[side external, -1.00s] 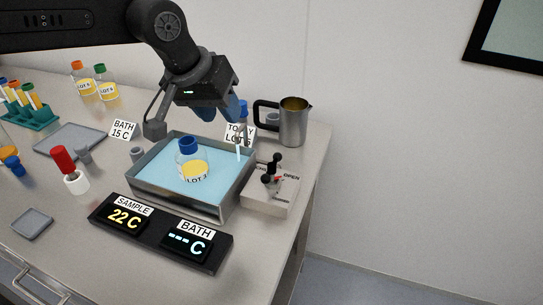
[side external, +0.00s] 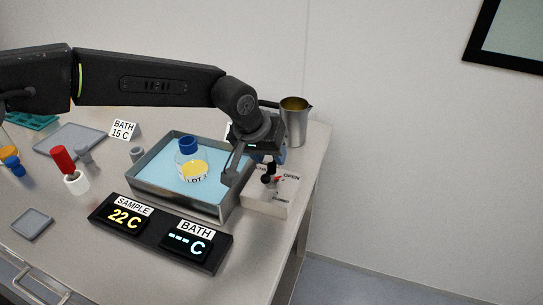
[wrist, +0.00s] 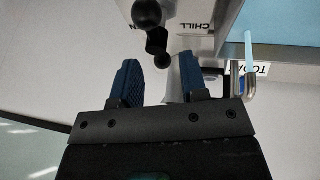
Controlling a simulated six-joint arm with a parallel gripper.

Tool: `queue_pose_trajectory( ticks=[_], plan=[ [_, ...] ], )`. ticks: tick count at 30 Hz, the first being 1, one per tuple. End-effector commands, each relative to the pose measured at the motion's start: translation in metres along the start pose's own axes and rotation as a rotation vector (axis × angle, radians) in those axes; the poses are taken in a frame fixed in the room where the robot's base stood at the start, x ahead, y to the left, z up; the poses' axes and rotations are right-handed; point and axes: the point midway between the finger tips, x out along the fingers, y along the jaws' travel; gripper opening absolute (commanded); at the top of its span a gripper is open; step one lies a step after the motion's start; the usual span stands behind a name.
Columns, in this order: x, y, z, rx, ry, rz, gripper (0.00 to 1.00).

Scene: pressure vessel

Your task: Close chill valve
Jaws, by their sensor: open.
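The chill valve is a pale box (side external: 268,204) at the right side of the bath. In the wrist view the handle (wrist: 156,40) shows at the top centre, ahead of the fingers, near an upside-down CHILL label (wrist: 196,27). My gripper (side external: 272,158) is over the back of the valve. In the wrist view my gripper (wrist: 160,78) has two blue fingers apart, with the handle not visibly between them.
The bath tray (side external: 178,203) holds a LOT 3 bottle (side external: 188,160). A steel jug (side external: 294,123) stands behind my gripper. The wrist view shows a metal spout (wrist: 251,82) right of the fingers. The display panel (side external: 160,235) reads SAMPLE 22 C and a dashed BATH.

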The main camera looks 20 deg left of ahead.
Motion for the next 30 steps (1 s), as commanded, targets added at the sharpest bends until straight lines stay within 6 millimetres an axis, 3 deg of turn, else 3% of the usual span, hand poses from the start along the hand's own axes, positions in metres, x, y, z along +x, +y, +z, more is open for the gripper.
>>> queue_pose_trajectory(
  ticks=[6,14,27,30],
  plan=[
    [0.016,0.000,0.000,0.000,-0.001,-0.001,0.40],
    [0.017,0.000,0.000,0.000,0.000,0.000,0.40],
    [0.016,0.000,0.000,0.000,0.000,0.000,0.00],
    [0.017,0.000,0.000,-0.001,0.000,0.000,0.00]
  ],
)
